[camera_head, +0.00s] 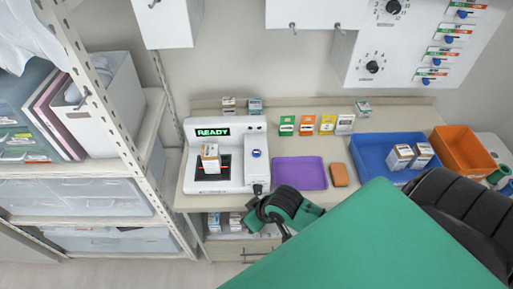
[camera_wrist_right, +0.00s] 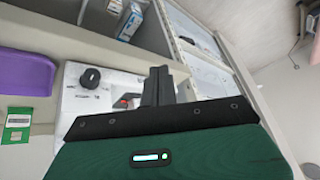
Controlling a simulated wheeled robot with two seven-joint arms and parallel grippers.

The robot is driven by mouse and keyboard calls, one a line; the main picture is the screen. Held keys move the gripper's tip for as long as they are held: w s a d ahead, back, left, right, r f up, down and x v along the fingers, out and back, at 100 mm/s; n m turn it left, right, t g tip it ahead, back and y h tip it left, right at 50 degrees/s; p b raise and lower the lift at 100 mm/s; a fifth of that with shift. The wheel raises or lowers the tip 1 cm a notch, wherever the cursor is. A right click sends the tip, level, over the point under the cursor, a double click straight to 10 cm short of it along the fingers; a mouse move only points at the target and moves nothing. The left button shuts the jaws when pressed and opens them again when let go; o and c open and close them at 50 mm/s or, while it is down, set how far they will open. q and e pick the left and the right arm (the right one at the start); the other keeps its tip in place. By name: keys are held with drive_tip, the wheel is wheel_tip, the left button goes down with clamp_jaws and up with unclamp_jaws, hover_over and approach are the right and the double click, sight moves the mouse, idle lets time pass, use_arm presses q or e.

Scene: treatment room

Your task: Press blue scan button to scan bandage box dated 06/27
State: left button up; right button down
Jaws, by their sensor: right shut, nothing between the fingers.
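The white scanner (camera_head: 228,178) stands on the counter, its green display reading READY. Its blue scan button (camera_head: 256,153) is on the right part of the panel. A small white-and-brown box (camera_head: 210,158) stands on the dark scan window, left of the button; its date is too small to read. My right gripper (camera_wrist_right: 157,82) is shut and empty in the right wrist view, with part of the scanner (camera_wrist_right: 75,103) behind its fingers. In the head view my right arm ends near the scanner's front right corner. I cannot make out contact with the button. My left gripper is out of view.
A blue bin (camera_head: 365,150) holds white boxes, beside an orange bin (camera_head: 463,149). A shelf rack (camera_head: 120,135) stands left.

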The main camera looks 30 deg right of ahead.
drive_tip(key=w+d+r+m+t+y, duration=0.1)
drive_tip(key=w+d+r+m, duration=0.1)
drive_tip(key=w+d+r, duration=0.4)
drive_tip(key=w+d+r+m+t+y, duration=0.1)
drive_tip(key=w+d+r+m, duration=0.2)
drive_tip(key=w+d, duration=0.8)
wheel_tip(320, 180, up, 3)
drive_tip(key=shift+w+f+p, duration=0.1)
drive_tip(key=shift+w+p, duration=0.2)
drive_tip(key=shift+w, duration=0.75)
drive_tip(key=shift+a+f, duration=0.1)
drive_tip(key=shift+f, duration=0.05)
drive_tip(key=b, duration=0.6)
hover_over(259, 153)
wheel_tip(259, 153, down, 7)
drive_tip(key=shift+f+b, duration=0.4)
drive_tip(key=shift+f, duration=0.35)
drive_tip(key=shift+s+f, duration=0.1)
drive_tip(key=shift+f, duration=0.1)
